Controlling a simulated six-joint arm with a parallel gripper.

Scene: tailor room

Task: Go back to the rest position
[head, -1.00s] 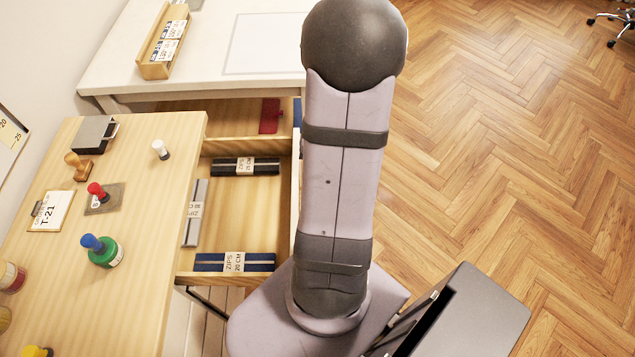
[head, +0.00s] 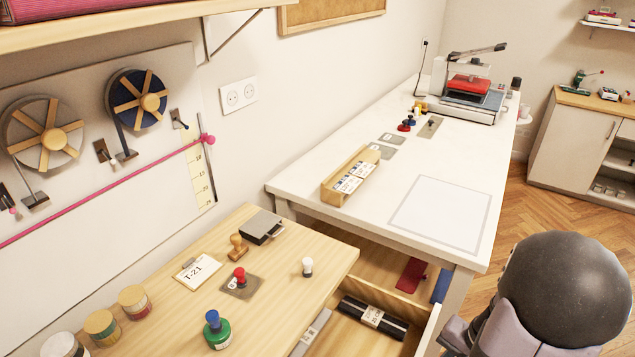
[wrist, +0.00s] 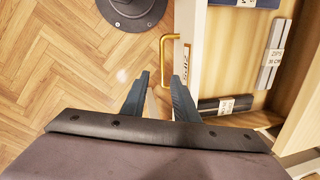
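My gripper (wrist: 160,98) shows in the wrist view with its two dark blue fingers apart and nothing held between them. It is above the front of an open drawer, near its brass handle (wrist: 164,48) and ZIPS label (wrist: 187,55). I cannot tell whether the fingers touch anything. The drawer holds a grey zip pack (wrist: 271,57), a black pack (wrist: 211,104) and a dark blue pack (wrist: 245,3).
In the head view, the open drawer (head: 422,338) stands beside the wooden desk (head: 285,290) with stamps and jars. Behind is a white table (head: 405,175) with a wooden card tray (head: 352,176) and a press (head: 470,95).

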